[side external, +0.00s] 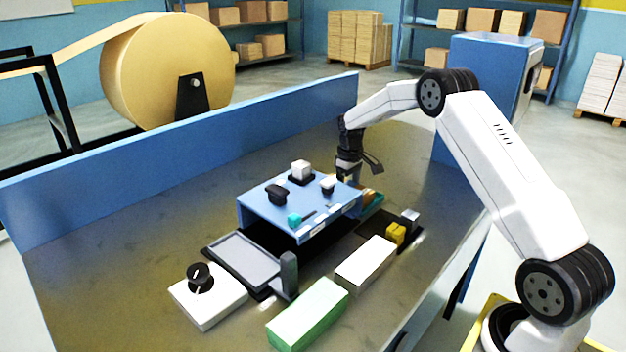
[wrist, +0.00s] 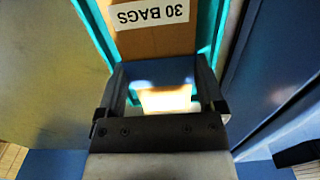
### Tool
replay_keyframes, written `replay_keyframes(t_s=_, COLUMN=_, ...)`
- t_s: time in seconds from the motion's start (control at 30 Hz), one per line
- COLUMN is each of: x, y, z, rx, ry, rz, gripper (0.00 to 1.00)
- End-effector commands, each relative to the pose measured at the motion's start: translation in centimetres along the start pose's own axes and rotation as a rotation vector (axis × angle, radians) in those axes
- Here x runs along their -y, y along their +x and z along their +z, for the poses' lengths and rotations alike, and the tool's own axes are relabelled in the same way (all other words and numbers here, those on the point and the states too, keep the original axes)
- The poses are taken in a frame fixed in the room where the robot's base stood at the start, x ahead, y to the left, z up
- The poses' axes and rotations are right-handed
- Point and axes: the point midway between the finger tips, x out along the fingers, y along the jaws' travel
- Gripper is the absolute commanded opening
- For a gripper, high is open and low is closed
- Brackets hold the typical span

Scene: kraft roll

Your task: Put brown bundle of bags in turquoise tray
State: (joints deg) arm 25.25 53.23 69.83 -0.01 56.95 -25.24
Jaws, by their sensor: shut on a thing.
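The brown bundle of bags (wrist: 150,42) carries a white label reading "30 BAGS" and lies between the turquoise walls of the tray (wrist: 97,28) in the wrist view. My gripper (wrist: 160,68) is shut on the near end of the bundle, with a dark finger on each side. In the side view my gripper (side external: 348,178) points down behind the blue box's right end. A small brown part of the bundle (side external: 369,195) and a turquoise edge of the tray (side external: 374,208) show there. The blue box hides the rest, so whether the bundle touches the tray floor cannot be told.
The blue box (side external: 270,211) with knobs stands just left of the tray. A dark tray with yellow blocks (side external: 396,233), a white block (side external: 366,262), a green block (side external: 308,312) and a white knob box (side external: 208,297) lie nearer. A blue wall (side external: 200,150) runs behind.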

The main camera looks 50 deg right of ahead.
Motion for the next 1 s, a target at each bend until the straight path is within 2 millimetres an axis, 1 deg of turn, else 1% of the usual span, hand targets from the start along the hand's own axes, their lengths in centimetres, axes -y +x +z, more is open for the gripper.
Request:
replay_keyframes(t_s=0.23, x=0.0, y=0.2, z=0.0, rx=0.000, ry=0.000, rz=0.000, gripper=0.23)
replay_keyframes(t_s=0.27, x=0.0, y=0.2, z=0.0, rx=0.000, ry=0.000, rz=0.000, gripper=0.97)
replay_keyframes(t_s=0.3, x=0.0, y=0.2, z=0.0, rx=0.000, ry=0.000, rz=0.000, gripper=1.00)
replay_keyframes(t_s=0.53, x=0.0, y=0.2, z=0.0, rx=0.000, ry=0.000, rz=0.000, gripper=1.00)
replay_keyframes(t_s=0.67, x=0.0, y=-0.2, z=0.0, rx=-0.001, ry=0.000, rz=0.001, gripper=1.00)
replay_keyframes(t_s=0.83, x=0.0, y=-1.6, z=0.0, rx=-0.001, ry=0.000, rz=0.001, gripper=1.00)
replay_keyframes(t_s=1.0, x=0.0, y=-3.8, z=-0.1, rx=-0.003, ry=0.000, rz=0.001, gripper=1.00)
